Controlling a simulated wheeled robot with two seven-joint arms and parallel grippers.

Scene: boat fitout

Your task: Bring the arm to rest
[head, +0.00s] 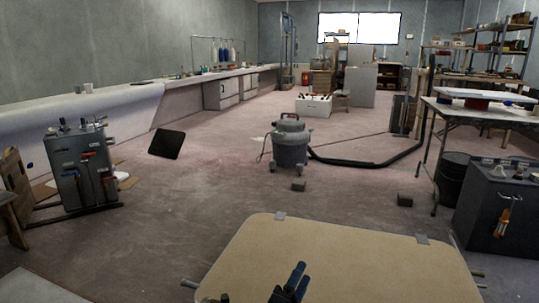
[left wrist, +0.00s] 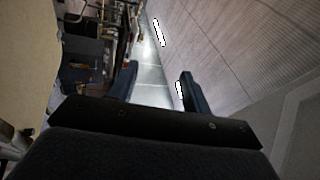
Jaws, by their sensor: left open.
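My left gripper (head: 291,283) shows at the bottom of the head view, in front of a tan board with rounded corners (head: 350,250). Its dark blue fingers also show in the left wrist view (left wrist: 158,85). They are apart with nothing between them, so the gripper is open and empty. The left wrist view looks out across the room, with the ceiling lights and wall at a steep tilt. My right gripper is not in either view.
A grey vacuum (head: 290,145) with a black hose (head: 375,163) stands on the floor ahead. A tool stand (head: 82,175) is at left, a dark cabinet (head: 495,205) at right. A long white counter (head: 90,115) runs along the left wall. Open floor lies between.

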